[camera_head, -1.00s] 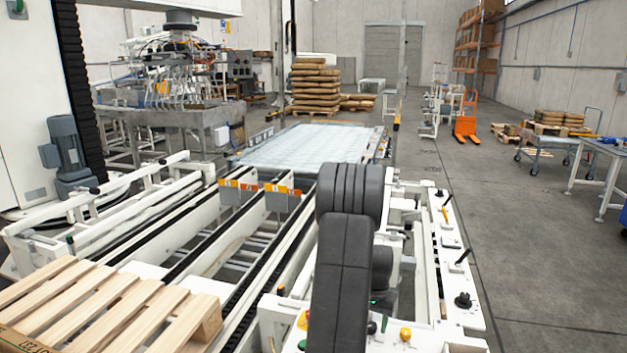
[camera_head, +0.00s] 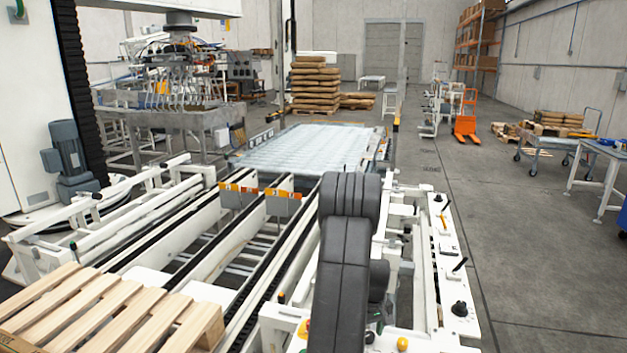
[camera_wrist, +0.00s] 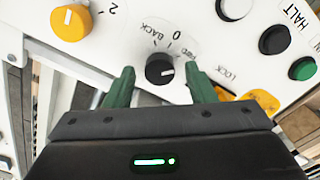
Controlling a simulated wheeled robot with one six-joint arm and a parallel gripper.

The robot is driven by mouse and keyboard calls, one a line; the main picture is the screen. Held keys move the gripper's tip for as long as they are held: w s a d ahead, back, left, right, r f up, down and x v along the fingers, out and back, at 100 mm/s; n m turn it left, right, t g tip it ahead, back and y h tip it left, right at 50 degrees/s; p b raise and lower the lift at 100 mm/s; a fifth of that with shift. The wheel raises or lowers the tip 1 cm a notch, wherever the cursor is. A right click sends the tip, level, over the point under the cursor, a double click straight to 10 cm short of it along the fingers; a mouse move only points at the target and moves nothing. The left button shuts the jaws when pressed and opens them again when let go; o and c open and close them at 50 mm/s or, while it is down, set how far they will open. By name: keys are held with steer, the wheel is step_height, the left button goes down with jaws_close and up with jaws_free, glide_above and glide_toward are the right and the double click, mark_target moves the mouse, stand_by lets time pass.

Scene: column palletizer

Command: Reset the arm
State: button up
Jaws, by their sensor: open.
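My gripper (camera_wrist: 158,82) shows in the wrist view with its two green fingers apart. A black rotary knob (camera_wrist: 160,70) with a white mark shows between the fingertips. It sits on a white control panel (camera_wrist: 205,50) beside the labels "BACK", "0" and "FWD". I cannot tell whether the fingers touch the knob; nothing is clearly held. In the head view my dark arm stands in front of the white machine frame, and the gripper itself is hidden there.
The panel also carries a yellow knob (camera_wrist: 71,22), a white button (camera_wrist: 235,8), a black button (camera_wrist: 274,40), a green button (camera_wrist: 302,68) and a yellow lock part (camera_wrist: 262,101). In the head view a wooden pallet (camera_head: 110,310) lies at lower left.

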steer(key=n+p, duration=0.3)
steer(key=n, duration=0.1)
steer(key=shift+r+p, duration=0.25)
steer(key=shift+p, duration=0.15)
steer(key=shift+a+f+n+p, duration=0.1)
steer(key=shift+f+n+p, duration=0.05)
steer(key=shift+n+p, duration=0.65)
steer(key=shift+f, duration=0.1)
steer(key=shift+s, duration=0.15)
